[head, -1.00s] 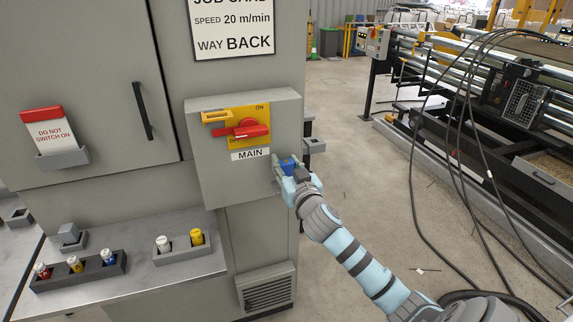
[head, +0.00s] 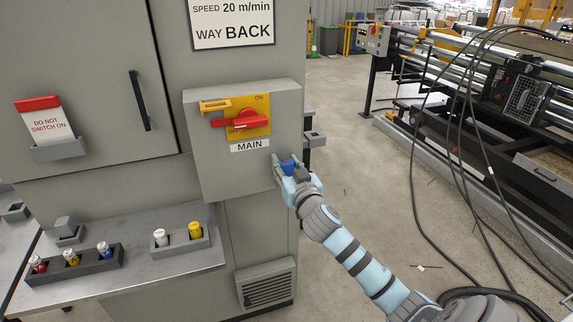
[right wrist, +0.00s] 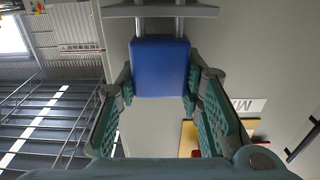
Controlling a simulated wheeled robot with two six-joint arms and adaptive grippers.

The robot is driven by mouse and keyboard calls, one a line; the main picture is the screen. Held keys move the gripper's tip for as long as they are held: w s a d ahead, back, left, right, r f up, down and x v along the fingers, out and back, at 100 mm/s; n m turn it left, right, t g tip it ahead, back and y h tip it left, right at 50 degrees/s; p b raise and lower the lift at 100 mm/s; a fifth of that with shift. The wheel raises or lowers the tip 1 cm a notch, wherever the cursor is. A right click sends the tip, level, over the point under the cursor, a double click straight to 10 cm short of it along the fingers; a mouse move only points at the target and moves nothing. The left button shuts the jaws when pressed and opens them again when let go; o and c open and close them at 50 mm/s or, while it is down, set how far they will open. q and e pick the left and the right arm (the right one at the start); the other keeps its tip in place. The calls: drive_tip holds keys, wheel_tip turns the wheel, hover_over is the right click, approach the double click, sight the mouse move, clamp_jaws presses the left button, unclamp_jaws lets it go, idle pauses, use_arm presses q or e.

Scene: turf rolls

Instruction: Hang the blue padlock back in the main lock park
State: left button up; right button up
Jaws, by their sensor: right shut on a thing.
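The blue padlock (head: 287,166) is between the fingers of my right gripper (head: 287,172), just below the right end of the MAIN label. In the right wrist view the blue body (right wrist: 160,66) sits between both fingertips of the gripper (right wrist: 161,80). Two pale bars run up from it to a grey crosspiece (right wrist: 160,10) at the top edge; I cannot tell whether the crosspiece is fixed to the box. A grey bracket (head: 315,139) sticks out beyond the box's right side. My left gripper is not in view.
The MAIN switch box (head: 205,165) carries a red handle (head: 240,120) and a yellow hasp (head: 214,105). On the grey shelf (head: 150,262), two racks hold red, blue, yellow and white-topped items. Cables (head: 415,180) hang at right. The floor right of the cabinet is mostly clear.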

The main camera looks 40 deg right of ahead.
drive_tip(key=shift+f+b, duration=0.5)
drive_tip(key=shift+f, duration=0.2)
drive_tip(key=o, duration=1.3)
drive_tip(key=v, duration=1.2)
drive_tip(key=shift+a, duration=0.1)
